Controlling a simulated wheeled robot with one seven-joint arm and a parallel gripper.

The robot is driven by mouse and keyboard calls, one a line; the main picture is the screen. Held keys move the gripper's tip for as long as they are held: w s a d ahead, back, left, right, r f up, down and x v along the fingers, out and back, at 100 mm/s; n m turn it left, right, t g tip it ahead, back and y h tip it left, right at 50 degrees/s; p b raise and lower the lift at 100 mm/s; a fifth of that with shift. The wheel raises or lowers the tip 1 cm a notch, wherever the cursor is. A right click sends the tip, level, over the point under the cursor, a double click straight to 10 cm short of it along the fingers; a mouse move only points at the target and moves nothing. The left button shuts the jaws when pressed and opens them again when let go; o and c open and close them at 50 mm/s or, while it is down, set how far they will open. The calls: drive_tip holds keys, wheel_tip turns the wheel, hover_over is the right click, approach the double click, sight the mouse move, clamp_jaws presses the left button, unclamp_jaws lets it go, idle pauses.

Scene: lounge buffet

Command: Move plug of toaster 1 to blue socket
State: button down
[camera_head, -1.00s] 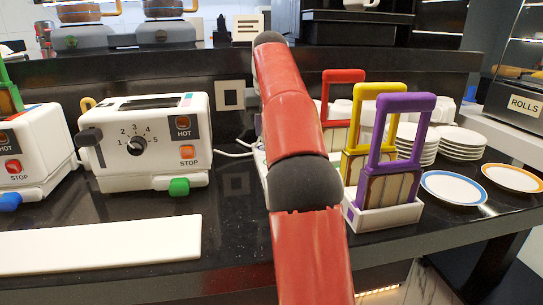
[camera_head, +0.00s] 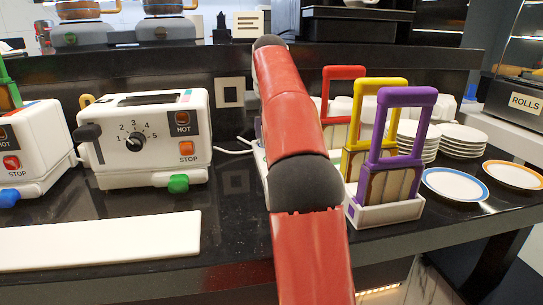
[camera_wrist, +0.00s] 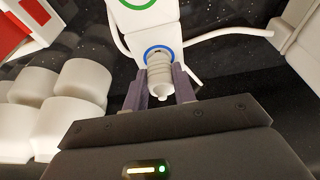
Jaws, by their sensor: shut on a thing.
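In the wrist view my gripper (camera_wrist: 161,84) is shut on a white ribbed plug (camera_wrist: 159,70). The plug lines up with the blue-ringed socket (camera_wrist: 148,50) of a white socket strip (camera_wrist: 121,28); I cannot tell how deep it sits. A green-ringed socket (camera_wrist: 140,4) is farther along the strip. In the head view a white toaster (camera_head: 150,140) with a dial and green tab stands left of my arm, and another toaster (camera_head: 32,150) with a blue tab is at the left edge. My gripper is hidden behind my arm there.
A rack with red, yellow and purple handles (camera_head: 400,120) stands right of my arm. Stacked white plates (camera_head: 463,140) and two rimmed plates are farther right. A white board (camera_head: 100,240) lies in front of the toasters. White cylinders (camera_wrist: 80,85) are left of my gripper.

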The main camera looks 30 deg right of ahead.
drive_tip(key=shift+f, duration=0.55)
drive_tip(key=c, duration=1.1)
unclamp_jaws()
drive_tip(key=shift+r, duration=0.1)
drive_tip(key=shift+c, duration=1.2)
drive_tip(key=shift+r, duration=0.1)
wheel_tip(320, 180, up, 3)
drive_tip(key=p, duration=0.2)
drive_tip(key=shift+f+p, duration=0.2)
drive_tip(key=shift+p, duration=0.1)
drive_tip(key=shift+w+r, duration=0.1)
drive_tip(key=shift+r, duration=2)
